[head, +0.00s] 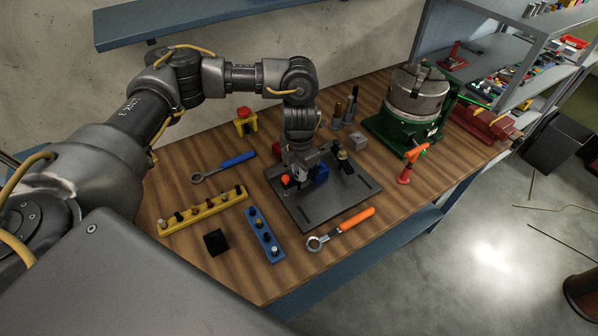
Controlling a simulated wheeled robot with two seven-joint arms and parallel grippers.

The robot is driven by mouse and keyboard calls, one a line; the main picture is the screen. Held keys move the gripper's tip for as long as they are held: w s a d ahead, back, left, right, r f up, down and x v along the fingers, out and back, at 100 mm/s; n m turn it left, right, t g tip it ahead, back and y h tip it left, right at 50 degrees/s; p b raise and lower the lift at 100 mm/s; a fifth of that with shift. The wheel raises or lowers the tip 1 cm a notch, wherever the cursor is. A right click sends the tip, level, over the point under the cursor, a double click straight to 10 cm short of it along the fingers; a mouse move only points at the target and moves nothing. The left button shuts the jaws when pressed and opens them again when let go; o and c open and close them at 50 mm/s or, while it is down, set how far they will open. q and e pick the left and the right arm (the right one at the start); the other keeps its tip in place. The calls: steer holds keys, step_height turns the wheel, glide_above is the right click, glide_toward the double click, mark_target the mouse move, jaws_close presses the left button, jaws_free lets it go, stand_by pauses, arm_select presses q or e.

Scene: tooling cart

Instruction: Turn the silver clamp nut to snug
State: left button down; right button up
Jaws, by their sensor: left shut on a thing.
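A dark fixture plate (318,208) lies on the wooden cart top. It carries a blue block (321,174), a red-topped part (285,179) and a small post with a dark and brass-coloured top (343,156). My left gripper (299,177) points down over the plate, between the red-topped part and the blue block. It is shut on what appears to be the silver clamp nut, which the fingers hide almost wholly. I cannot make out the nut's turn or seating. My right gripper is not in view.
An orange-handled wrench (341,228) lies in front of the plate, a blue-handled wrench (224,167) to its left. A yellow rack (203,212), blue rack (264,236) and black block (215,242) stand at the front left. A green-based chuck (413,100) stands at the back right.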

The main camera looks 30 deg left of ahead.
arm_select(q)
steer(key=shift+m+b, duration=0.4)
steer(key=shift+m, duration=0.6)
steer(key=shift+r, duration=0.1)
steer(key=c, duration=1.5)
jaws_free()
steer(key=shift+c, duration=0.2)
step_height(320, 180, up, 11)
steer(key=b, duration=0.1)
steer(key=shift+b, duration=0.35)
